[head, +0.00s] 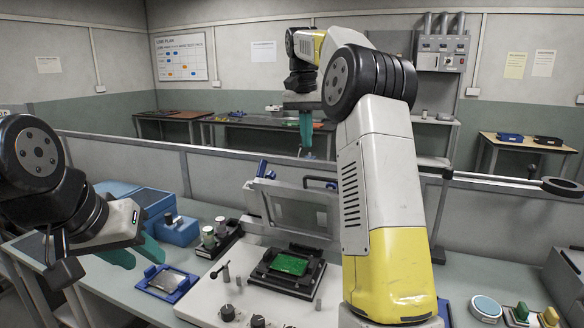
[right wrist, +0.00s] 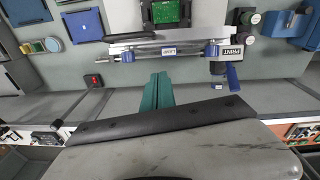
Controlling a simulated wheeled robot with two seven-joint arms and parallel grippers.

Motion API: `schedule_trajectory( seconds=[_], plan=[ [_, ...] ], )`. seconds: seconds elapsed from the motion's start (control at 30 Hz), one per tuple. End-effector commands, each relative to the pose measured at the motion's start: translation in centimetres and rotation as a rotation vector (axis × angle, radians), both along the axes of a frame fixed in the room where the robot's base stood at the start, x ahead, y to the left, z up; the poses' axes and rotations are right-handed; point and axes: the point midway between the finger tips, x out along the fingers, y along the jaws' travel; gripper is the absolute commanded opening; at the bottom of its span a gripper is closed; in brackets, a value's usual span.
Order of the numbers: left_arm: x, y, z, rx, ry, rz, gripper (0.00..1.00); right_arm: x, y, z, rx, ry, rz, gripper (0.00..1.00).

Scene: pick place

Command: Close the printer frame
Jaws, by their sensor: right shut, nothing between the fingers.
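The printer frame (head: 298,213) is a grey hinged frame with a pale panel. It stands raised behind the printer bed, tilted back. In the right wrist view the frame (right wrist: 170,44) shows nearly edge-on, as a silver bar with blue clamps. A green board (head: 290,264) lies on the black holder of the white printer base (head: 215,300). My right gripper (head: 306,130) is high behind the frame, its teal fingers shut, empty and pointing down; in its wrist view the fingers (right wrist: 157,92) point at the frame, apart from it. My left gripper (head: 134,254) is open and empty, left of the printer.
A blue tray (head: 168,283) lies left of the printer, with a blue box (head: 178,230) behind it. A low grey partition (head: 225,172) runs behind the bench. A round blue-topped pot (head: 486,307) stands right of my right arm, which hides part of the bench.

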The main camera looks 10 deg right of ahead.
Motion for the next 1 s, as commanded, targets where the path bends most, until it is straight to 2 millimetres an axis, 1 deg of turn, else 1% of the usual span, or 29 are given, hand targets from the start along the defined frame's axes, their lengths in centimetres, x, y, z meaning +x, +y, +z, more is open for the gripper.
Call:
schedule_trajectory(
  seconds=[0.03, 0.1, 0.23, 0.3, 0.4, 0.6, 0.73, 1.0],
  plan=[
    [0.0, 0.0, 0.0, 0.0, 0.0, 0.0, 0.36, -0.1, -0.2, -1.2, 0.0, 0.006, -0.001, 0.0],
    [0.0, 0.0, 0.0, 0.0, 0.0, 0.0, 0.36, 0.0, -0.3, -2.8, 0.0, 0.007, -0.001, 0.0],
    [0.0, 0.0, 0.0, 0.0, 0.0, 0.0, 0.36, 0.1, -0.5, -5.6, 0.0, 0.004, 0.0, 0.0],
    [0.0, 0.0, 0.0, 0.0, 0.0, 0.0, 0.36, 0.0, -0.5, -6.7, 0.0, 0.002, 0.001, 0.0],
    [0.0, 0.0, 0.0, 0.0, 0.001, 0.0, 0.36, -1.3, 0.2, -6.8, 0.0, 0.0, 0.001, 0.0],
    [0.0, 0.0, 0.0, 0.0, 0.0, 0.0, 0.36, -2.8, 0.9, -7.4, 0.0, -0.001, 0.0, 0.0],
    [0.0, 0.0, 0.0, 0.0, 0.0, 0.0, 0.36, -3.2, 1.1, -7.5, 0.0, -0.001, 0.0, 0.0],
    [0.0, 0.0, 0.0, 0.0, 0.0, 0.0, 0.36, -3.2, 1.1, -7.6, 0.0, -0.001, 0.0, 0.0]
  ],
)
